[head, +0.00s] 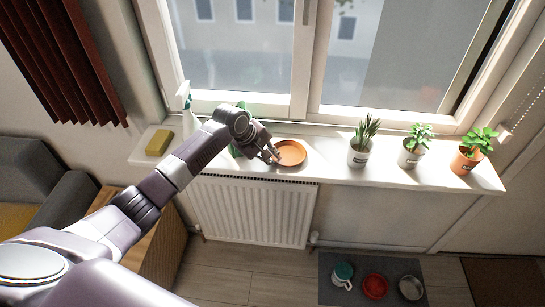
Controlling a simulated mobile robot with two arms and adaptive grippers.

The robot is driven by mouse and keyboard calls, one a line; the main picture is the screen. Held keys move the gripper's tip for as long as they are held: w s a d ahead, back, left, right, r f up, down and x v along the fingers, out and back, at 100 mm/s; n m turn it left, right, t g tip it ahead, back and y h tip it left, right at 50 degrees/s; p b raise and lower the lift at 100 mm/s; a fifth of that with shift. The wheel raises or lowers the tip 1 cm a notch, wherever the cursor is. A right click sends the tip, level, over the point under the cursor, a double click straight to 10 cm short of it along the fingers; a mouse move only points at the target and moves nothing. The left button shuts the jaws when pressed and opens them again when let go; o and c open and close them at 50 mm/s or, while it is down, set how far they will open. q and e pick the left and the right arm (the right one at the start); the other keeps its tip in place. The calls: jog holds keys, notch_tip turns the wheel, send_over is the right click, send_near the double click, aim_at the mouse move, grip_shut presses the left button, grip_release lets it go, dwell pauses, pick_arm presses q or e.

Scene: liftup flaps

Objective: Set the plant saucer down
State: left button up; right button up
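The plant saucer (291,153) is a round, shallow, orange-brown dish at the middle of the white windowsill (325,168). It looks level, and I cannot tell whether it rests on the sill or is held just above it. My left gripper (274,157) is at the saucer's left rim, with its fingertips close against or over the edge. The fingers are too small to tell whether they are shut on the rim. My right gripper is not in view.
A white spray bottle (187,112) and yellow sponge (158,142) stand left on the sill. A green item behind my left wrist is mostly hidden. Potted plants (361,153), (411,153), (467,160) stand to the right. The window is behind, a radiator (255,212) below.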

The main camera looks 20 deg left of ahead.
pick_arm(q)
jog(key=shift+r, duration=0.15)
jog(key=b+v, duration=0.1)
jog(key=v, duration=1.1)
jog(key=shift+b, duration=0.35)
